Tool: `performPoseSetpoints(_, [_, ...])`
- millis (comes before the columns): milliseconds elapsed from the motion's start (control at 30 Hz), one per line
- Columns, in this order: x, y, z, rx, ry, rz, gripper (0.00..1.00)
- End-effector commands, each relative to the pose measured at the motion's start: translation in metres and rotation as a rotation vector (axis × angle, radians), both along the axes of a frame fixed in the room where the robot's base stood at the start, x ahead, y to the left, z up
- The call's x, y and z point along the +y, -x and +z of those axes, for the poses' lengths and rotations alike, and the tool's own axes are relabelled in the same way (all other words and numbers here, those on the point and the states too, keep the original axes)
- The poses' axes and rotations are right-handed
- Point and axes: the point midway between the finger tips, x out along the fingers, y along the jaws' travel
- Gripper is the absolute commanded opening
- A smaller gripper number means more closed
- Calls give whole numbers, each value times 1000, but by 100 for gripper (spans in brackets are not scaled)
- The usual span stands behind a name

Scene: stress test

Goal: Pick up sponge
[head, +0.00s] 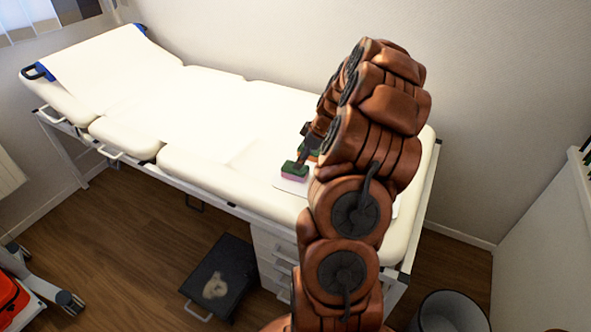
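A small block-shaped sponge (293,173), green on top and pink below, lies near the front edge of the cream exam bed (270,199). My arm reaches up from the bottom of the head view and bends down to the bed. My gripper (303,160) is dark and small, just behind and above the sponge, at or very near its far end. I cannot tell if it touches it. Its fingers are mostly hidden by my arm. Another green and reddish item (311,154) shows partly beside the gripper, behind the sponge.
A flat white item (291,187) lies under the sponge. White paper (200,112) covers much of the bed. A black step stool (222,277) stands below, a bin (452,312) at bottom right. Walls bound the back and right.

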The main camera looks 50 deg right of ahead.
Motion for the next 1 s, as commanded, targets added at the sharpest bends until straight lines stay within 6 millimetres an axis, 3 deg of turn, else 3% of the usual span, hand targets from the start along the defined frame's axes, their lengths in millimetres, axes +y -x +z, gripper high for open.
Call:
performPoseSetpoints(467, [6, -14, -29, 4, -4, 1, 88])
performPoseSetpoints(733, [10, -26, -58, 4, -6, 1, 88])
performPoseSetpoints(1000, [10, -29, -64, 2, -2, 0, 88])
